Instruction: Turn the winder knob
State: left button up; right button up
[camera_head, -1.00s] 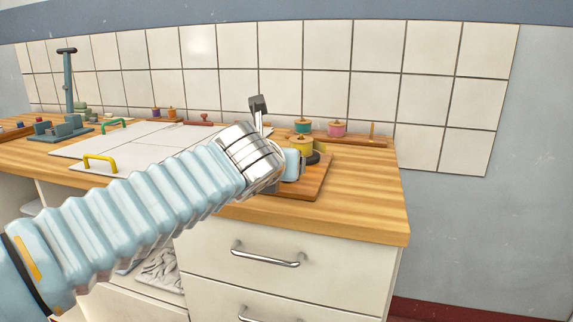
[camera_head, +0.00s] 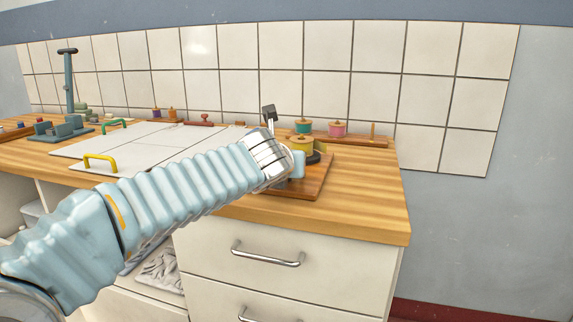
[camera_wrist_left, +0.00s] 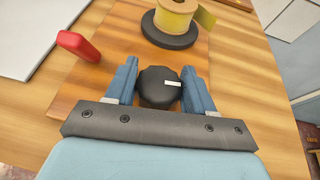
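The winder knob (camera_wrist_left: 158,86) is round and black with a white mark that points right in the left wrist view. My left gripper (camera_wrist_left: 160,82) has its blue fingers on either side of the knob. Almost no gap shows between fingers and knob, and I cannot tell whether they touch it. In the head view my left gripper (camera_head: 296,164) is at the wooden winder board (camera_head: 312,182), and the arm hides the knob there. A yellow spool (camera_wrist_left: 177,16) stands on a black disc (camera_wrist_left: 168,36) just beyond the knob. My right gripper is not in view.
A red block-like piece (camera_wrist_left: 78,46) lies left of the gripper. White panels with a yellow handle (camera_head: 100,162) and a green handle (camera_head: 114,126) cover the worktop's left. Green (camera_head: 303,127) and pink (camera_head: 338,129) spools stand on a rack behind. The front right worktop (camera_head: 370,205) is clear.

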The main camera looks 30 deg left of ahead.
pick_arm(q)
jog(key=shift+c, duration=1.2)
jog(key=shift+n+y, duration=0.3)
